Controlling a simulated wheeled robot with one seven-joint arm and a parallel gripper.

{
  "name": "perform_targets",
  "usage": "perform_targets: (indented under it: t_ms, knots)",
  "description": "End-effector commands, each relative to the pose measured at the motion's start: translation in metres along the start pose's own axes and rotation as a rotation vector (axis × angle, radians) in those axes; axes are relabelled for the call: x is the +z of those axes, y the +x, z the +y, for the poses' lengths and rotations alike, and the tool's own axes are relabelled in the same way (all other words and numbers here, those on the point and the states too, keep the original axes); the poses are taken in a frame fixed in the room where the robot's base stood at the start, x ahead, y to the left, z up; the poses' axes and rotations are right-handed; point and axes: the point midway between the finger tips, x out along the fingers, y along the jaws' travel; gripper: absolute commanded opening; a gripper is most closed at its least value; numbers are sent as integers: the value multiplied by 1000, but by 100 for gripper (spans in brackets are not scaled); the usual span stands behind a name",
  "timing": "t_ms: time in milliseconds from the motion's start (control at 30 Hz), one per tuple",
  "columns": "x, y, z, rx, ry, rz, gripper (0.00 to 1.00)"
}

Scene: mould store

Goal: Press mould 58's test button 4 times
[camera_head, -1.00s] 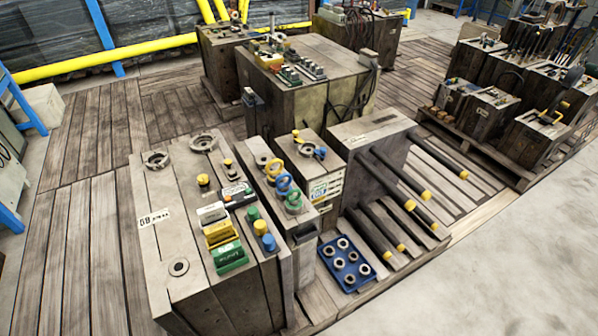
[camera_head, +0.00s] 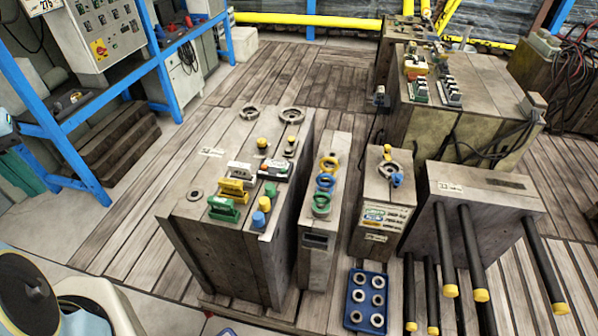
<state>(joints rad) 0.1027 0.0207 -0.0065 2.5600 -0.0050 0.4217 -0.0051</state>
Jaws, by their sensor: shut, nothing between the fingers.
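A large grey-brown mould block (camera_head: 195,235) stands at centre-left on the wooden floor. Its small white label (camera_head: 211,152) is too small to read surely now; in the earlier frame it looks like 58. I cannot tell which part is the test button. My gripper is not in view; rounded dark and white parts at the lower left seem to be my arm.
A narrow block (camera_head: 315,262) with coloured rings, a smaller block (camera_head: 372,205) and a block with black yellow-tipped rods (camera_head: 480,215) stand to the right. A blue tray (camera_head: 352,322) holds metal rings. A blue-framed bench (camera_head: 60,135) stands left. Planks between are clear.

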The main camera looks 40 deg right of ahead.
Motion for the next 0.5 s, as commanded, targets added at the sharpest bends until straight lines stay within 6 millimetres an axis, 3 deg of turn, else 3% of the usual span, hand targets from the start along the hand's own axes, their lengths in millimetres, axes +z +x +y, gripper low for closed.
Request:
perform_targets:
  t_ms: [333, 433, 500]
  knots:
    - [-3, 3, 3, 0, 22, 5, 0]
    - [-16, 14, 17, -1, 130, 32, 0]
    - [-33, 28, 37, 2, 266, 69, 0]
